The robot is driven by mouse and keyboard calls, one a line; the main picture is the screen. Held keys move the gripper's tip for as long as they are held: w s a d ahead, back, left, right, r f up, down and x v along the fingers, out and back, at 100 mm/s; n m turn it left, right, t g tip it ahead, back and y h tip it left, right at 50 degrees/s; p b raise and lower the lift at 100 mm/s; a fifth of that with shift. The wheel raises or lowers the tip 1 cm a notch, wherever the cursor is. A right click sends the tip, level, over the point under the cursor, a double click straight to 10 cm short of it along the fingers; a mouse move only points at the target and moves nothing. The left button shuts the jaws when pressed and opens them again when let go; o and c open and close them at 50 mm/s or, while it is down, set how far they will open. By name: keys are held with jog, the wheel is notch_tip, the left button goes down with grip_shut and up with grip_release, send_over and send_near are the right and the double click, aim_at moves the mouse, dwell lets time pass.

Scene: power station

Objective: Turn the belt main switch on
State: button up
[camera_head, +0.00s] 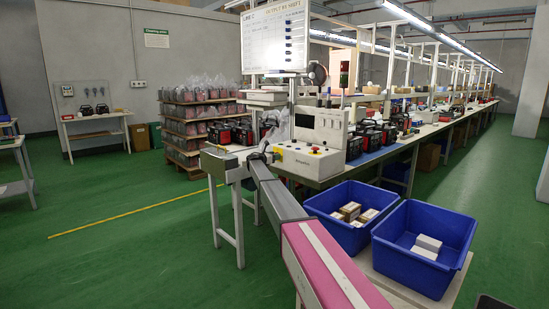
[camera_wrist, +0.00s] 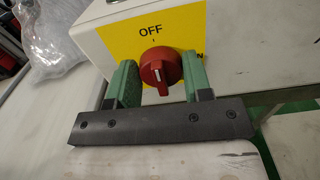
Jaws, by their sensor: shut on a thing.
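The belt main switch (camera_wrist: 158,67) is a red rotary knob on a yellow plate (camera_wrist: 187,30) in the wrist view. "OFF" is printed above it, and part of a word ending in "N" shows at its right. In the head view, my gripper (camera_head: 268,154) reaches the left side of the pale control box (camera_head: 312,162); the knob is too small to make out clearly there.
Two blue bins (camera_head: 425,246) with small boxes stand right of my arm. A long workbench (camera_head: 400,146) with machines runs to the back right. A shelf of bagged goods (camera_head: 195,130) stands behind. Clear plastic (camera_wrist: 50,35) lies left of the switch. Green floor is free at left.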

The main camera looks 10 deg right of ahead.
jog(key=m, duration=0.9)
jog(key=shift+s+f, duration=0.1)
jog(key=shift+s, duration=0.05)
jog(key=shift+f+m, duration=0.15)
jog(key=shift+m, duration=3.95)
jog(key=o, duration=0.9)
jog(key=shift+s, duration=0.1)
